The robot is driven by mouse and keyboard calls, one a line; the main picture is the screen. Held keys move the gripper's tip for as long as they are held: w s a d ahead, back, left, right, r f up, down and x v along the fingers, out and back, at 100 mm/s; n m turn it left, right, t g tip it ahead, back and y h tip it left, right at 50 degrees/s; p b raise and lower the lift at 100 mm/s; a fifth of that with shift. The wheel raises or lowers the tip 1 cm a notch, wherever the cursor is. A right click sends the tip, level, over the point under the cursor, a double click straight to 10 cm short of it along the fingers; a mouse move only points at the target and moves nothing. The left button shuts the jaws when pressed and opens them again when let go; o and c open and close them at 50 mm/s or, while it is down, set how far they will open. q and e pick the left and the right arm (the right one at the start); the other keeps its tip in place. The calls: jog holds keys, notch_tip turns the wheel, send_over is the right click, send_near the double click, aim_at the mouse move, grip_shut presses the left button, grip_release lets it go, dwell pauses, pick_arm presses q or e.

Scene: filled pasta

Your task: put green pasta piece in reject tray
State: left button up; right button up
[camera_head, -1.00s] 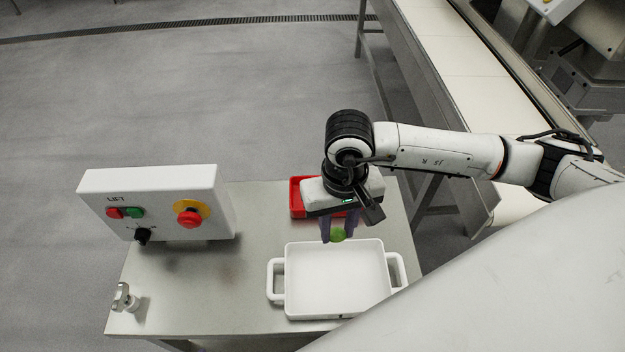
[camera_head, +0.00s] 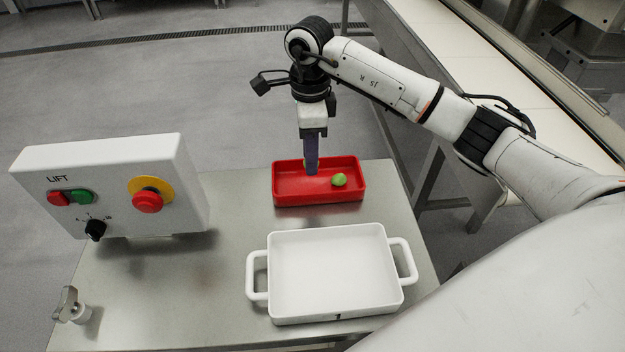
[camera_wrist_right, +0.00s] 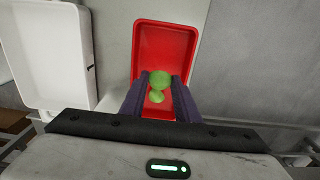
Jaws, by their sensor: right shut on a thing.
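The red tray (camera_head: 355,194) lies on the metal table behind the white dish. One green pasta piece (camera_head: 339,180) rests inside it, right of my right gripper (camera_head: 311,172). That piece also shows in the wrist view (camera_wrist_right: 157,98). My right gripper points down over the left-middle of the tray and is shut on a second green piece (camera_wrist_right: 160,80), which shows between the fingertips in the wrist view. In the head view the fingers mostly hide this held piece. I cannot tell whether it touches the tray floor. My left gripper is not in view.
The white dish (camera_head: 335,270) with two handles is empty and stands just in front of the red tray. A control box (camera_head: 110,190) with buttons stands on the left. A metal clamp (camera_head: 70,308) is at the front left. A conveyor (camera_head: 450,70) runs along the right.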

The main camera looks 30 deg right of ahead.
aim_at(310, 185)
jog(key=shift+f+b, duration=0.6)
jog(key=shift+f, duration=2.45)
jog(key=o, duration=1)
jog(key=shift+r, duration=0.1)
notch_tip(310, 185, up, 12)
jog(key=p, duration=0.2)
jog(key=shift+r+p, duration=0.1)
jog(key=shift+p, duration=0.3)
